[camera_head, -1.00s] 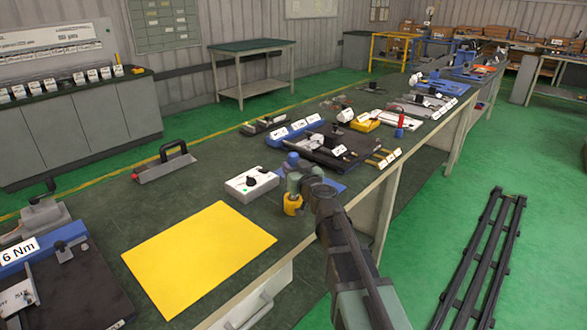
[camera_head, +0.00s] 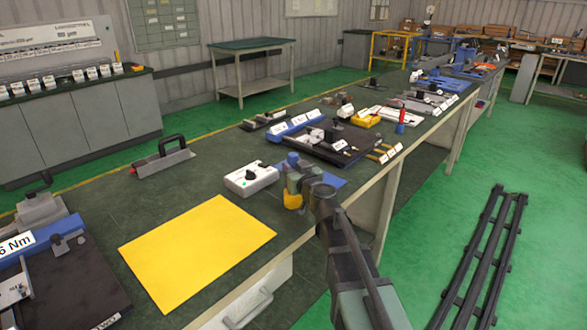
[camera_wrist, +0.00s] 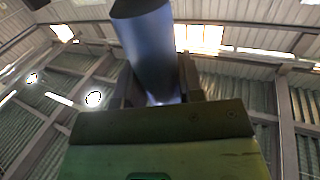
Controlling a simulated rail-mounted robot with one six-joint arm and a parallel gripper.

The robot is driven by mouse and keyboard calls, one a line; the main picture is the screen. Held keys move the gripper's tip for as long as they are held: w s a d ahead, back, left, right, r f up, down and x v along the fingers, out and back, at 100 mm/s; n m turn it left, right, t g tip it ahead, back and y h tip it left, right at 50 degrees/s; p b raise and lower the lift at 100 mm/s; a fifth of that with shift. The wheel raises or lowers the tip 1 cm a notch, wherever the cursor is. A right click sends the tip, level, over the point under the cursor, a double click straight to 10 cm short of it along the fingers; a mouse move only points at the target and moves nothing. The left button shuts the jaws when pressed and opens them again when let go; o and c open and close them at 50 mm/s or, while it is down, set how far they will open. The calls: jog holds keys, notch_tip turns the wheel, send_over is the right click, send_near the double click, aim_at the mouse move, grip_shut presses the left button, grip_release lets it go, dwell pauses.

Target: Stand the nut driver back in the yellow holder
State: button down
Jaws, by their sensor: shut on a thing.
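The nut driver's blue handle (camera_head: 292,158) shows above my gripper (camera_head: 299,180) near the bench's front edge. In the wrist view its dark blue cylinder (camera_wrist: 148,45) stands between the fingers of my gripper (camera_wrist: 160,88), which are shut on it. The yellow holder (camera_head: 292,202) is on the bench just below my gripper and is partly covered by it. The driver looks roughly upright over the holder. Its lower end is hidden, so I cannot tell whether it is inside the holder.
A white box with a black knob (camera_head: 251,178) stands just left of my gripper. A yellow sheet (camera_head: 198,250) lies flat at the front left. A black device with blue blocks (camera_head: 335,140) lies behind, to the right.

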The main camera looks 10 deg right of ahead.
jog(key=shift+f+b, duration=0.6)
jog(key=shift+f, duration=0.05)
jog(key=c, duration=0.7)
grip_release()
jog(key=shift+o, duration=0.2)
jog(key=v, duration=1)
jog(key=shift+s, duration=0.35)
jog(key=shift+d, duration=0.15)
